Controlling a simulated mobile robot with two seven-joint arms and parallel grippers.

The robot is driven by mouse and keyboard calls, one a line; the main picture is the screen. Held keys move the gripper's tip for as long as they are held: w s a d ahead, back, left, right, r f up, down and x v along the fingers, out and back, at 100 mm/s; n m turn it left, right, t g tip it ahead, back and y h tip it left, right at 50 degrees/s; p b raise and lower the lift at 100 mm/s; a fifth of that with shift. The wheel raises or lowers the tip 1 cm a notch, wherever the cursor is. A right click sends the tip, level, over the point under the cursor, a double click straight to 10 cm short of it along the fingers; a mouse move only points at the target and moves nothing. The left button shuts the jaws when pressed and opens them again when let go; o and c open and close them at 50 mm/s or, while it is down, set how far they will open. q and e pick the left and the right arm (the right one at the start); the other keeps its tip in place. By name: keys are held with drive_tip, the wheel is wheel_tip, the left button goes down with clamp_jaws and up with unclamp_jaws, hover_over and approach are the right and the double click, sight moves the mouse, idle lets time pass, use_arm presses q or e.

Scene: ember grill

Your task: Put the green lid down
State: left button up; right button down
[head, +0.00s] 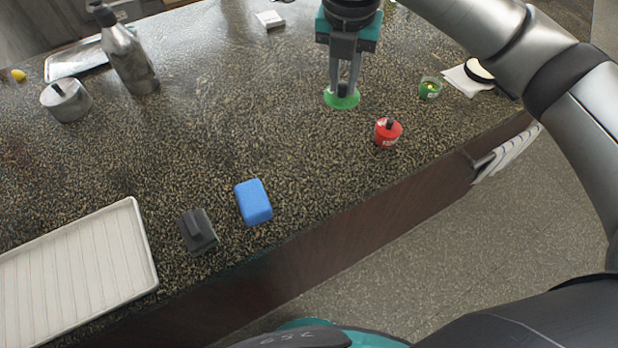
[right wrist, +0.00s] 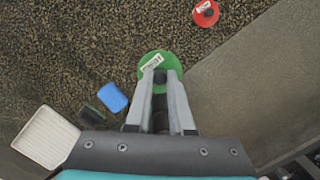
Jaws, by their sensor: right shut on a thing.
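The green lid (head: 341,101) is a flat disc with a dark knob. My right gripper (head: 343,88) points down over the counter and is shut on the lid's knob. The lid also shows in the right wrist view (right wrist: 160,63), with a white label on it, between and beyond the fingertips (right wrist: 161,98). I cannot tell how far it is above the counter. A small green-rimmed jar (head: 430,88) stands open to the right, with yellow-green bits inside. My left gripper is not in view.
A red lidded jar (head: 388,133) stands close to the right of the green lid. A blue sponge (head: 253,202), a dark grey block (head: 197,231) and a white ribbed tray (head: 75,275) lie near the front edge. The middle of the counter (head: 220,110) is clear.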

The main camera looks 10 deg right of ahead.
drive_tip(key=shift+s+a+f, duration=0.15)
drive_tip(key=shift+a, duration=0.05)
wheel_tip(320, 180, down, 15)
drive_tip(key=shift+r+b, duration=0.1)
drive_tip(key=shift+b, duration=0.65)
wheel_tip(320, 180, down, 5)
drive_tip(key=shift+f+b, duration=0.1)
drive_tip(key=shift+b, duration=0.2)
drive_tip(key=c, duration=0.8)
unclamp_jaws()
drive_tip(key=shift+f, duration=0.1)
